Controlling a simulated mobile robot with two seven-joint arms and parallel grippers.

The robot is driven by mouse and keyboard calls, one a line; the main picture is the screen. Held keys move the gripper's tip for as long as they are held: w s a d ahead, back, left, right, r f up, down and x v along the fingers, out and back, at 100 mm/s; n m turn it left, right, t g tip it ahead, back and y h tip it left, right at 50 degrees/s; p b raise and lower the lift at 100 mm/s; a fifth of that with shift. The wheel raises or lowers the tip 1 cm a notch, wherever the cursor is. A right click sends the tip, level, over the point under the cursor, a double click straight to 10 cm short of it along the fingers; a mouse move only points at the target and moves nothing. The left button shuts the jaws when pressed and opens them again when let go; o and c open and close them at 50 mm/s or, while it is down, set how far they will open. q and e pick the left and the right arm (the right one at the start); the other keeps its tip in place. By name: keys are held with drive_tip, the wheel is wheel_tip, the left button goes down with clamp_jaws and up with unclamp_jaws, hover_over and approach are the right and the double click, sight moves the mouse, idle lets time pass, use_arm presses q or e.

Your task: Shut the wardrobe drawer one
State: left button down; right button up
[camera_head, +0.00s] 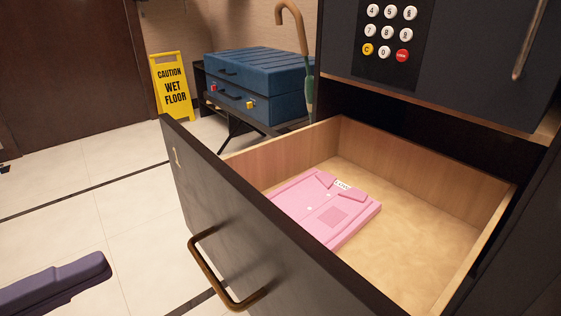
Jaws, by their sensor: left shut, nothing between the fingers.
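The wardrobe drawer (250,210) stands pulled far out, with a dark front panel and light wooden inner walls. A bronze bar handle (215,279) is on its front. A folded pink shirt (325,209) lies inside on the drawer floor. My left gripper (95,267) is at the lower left, dark purple and shut with nothing held. It is apart from the drawer, to the left of the handle, over the floor. My right gripper is out of view.
The dark wardrobe body (455,60) with a keypad (390,33) rises above the drawer. A blue suitcase (260,85) sits on a rack behind, near a hooked cane (303,40). A yellow wet-floor sign (171,86) stands at the back left. Tiled floor left of the drawer is clear.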

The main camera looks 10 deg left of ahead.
sight(242, 200)
use_arm(q)
drive_tip(key=b+x, duration=0.3)
drive_tip(key=x, duration=1)
drive_tip(key=shift+w+d, duration=0.25)
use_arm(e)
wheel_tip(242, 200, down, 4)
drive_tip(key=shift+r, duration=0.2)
